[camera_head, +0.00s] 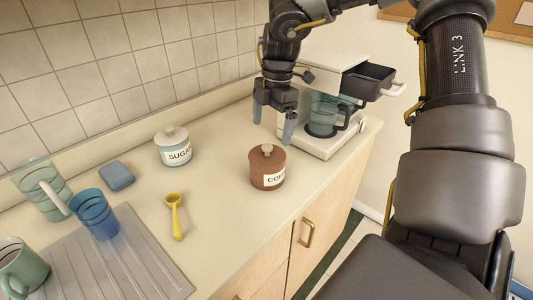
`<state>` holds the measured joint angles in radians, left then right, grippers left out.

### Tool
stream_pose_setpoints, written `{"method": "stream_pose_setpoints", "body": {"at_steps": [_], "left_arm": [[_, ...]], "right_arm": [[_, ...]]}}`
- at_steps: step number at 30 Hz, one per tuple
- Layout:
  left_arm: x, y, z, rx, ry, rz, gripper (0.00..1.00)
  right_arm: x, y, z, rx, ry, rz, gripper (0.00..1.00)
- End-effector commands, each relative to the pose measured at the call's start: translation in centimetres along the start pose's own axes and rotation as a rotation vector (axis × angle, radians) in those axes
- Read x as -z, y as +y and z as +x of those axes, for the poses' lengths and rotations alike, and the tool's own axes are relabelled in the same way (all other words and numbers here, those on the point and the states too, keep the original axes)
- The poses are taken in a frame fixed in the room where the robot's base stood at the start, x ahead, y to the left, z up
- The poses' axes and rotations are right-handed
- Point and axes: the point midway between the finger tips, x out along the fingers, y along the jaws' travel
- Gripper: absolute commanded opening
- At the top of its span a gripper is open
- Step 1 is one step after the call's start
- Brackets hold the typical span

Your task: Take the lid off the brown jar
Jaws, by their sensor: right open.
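The brown jar (266,178) stands upright on the counter, with a label whose visible letters start with "CO". My left gripper is not in this view.
A coffee maker (343,58) with a glass carafe stands right of my right gripper. A sugar jar (174,150), a yellow scoop (175,217), a blue sponge (116,175), a blue cup (96,216) and a grey drain mat (125,262) are to the left. The counter's front edge is near the brown jar.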

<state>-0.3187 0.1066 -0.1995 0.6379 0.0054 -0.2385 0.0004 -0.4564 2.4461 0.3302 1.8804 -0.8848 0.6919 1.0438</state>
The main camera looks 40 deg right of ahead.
Motion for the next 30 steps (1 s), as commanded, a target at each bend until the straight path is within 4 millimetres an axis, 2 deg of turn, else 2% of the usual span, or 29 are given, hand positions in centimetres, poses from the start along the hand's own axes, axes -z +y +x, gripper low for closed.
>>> {"method": "stream_pose_setpoints", "body": {"at_steps": [3,12,16,21,29,30], "left_arm": [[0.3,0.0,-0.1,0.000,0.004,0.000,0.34],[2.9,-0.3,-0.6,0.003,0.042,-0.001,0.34],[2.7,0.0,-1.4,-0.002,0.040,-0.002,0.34],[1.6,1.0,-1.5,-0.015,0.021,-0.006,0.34],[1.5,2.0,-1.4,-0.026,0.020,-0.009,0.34],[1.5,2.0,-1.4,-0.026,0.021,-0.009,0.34]], "right_arm": [[0.1,0.0,1.3,0.001,0.001,-0.002,1.00],[0.2,0.0,2.6,0.003,0.001,-0.003,1.00],[0.4,-0.1,4.5,0.005,0.001,-0.005,1.00],[0.4,0.0,6.5,0.001,0.001,-0.004,1.00],[0.4,0.0,6.9,-0.001,0.001,-0.004,1.00],[0.4,0.0,6.9,-0.001,0.001,-0.004,0.97]]}}
